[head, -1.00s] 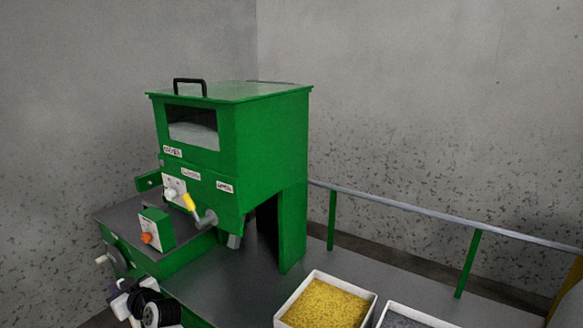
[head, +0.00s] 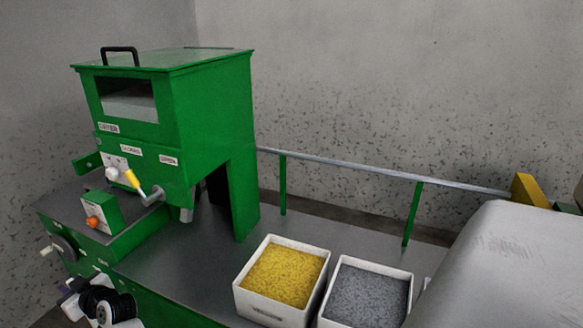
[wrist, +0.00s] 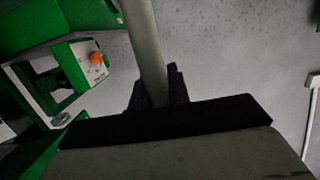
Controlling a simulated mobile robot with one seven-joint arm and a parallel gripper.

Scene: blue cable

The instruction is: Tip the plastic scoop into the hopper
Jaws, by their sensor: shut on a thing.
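My gripper (wrist: 158,95) shows in the wrist view with its dark fingers shut on a pale grey handle (wrist: 147,45), which runs up out of the top of the picture. I take it for the plastic scoop's handle; no bowl shows, and I cannot tell what it holds. The gripper is not seen in the head view. The hopper appears to be the tall green box (head: 212,115) on the machine at the left of the head view. It has a front window (head: 128,98) with pale material behind it and a black handle (head: 119,56) on its closed-looking top.
A white bin of yellow granules (head: 283,277) and a bin of grey granules (head: 367,297) stand side by side on the grey bench. A metal rail (head: 385,172) runs behind them. A yellow-handled crank (head: 133,180) and a small control box (head: 96,212) project at the machine's front.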

